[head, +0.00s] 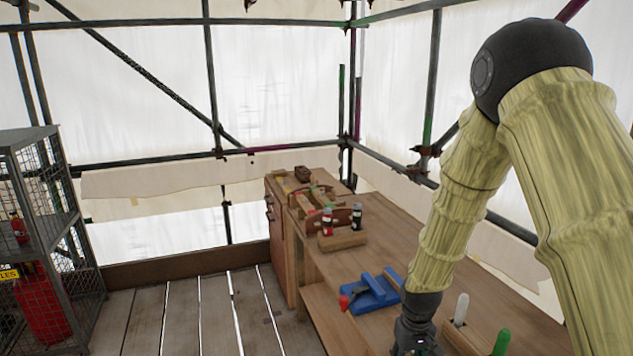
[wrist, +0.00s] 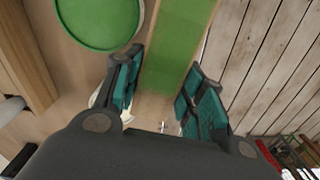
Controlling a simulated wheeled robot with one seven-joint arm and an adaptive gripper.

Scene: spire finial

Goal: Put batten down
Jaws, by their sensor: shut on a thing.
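My gripper (wrist: 162,95) shows in the wrist view with its two teal-padded fingers on either side of a flat green strip, which looks like the batten (wrist: 180,45). It is shut on this strip, which extends from between the fingers to the top edge of the picture. In the head view, the wrist end of my arm is at the bottom edge, over the wooden workbench (head: 400,240). The fingertips and the batten are out of that view. I cannot tell whether the batten touches the surface below.
A round green dish (wrist: 100,20) lies left of the fingers. A blue tool (head: 370,295) and a wooden block with bottles (head: 342,240) are on the bench. A wire cage (head: 50,220) with a red cylinder stands at left. The plank floor (head: 190,315) is clear.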

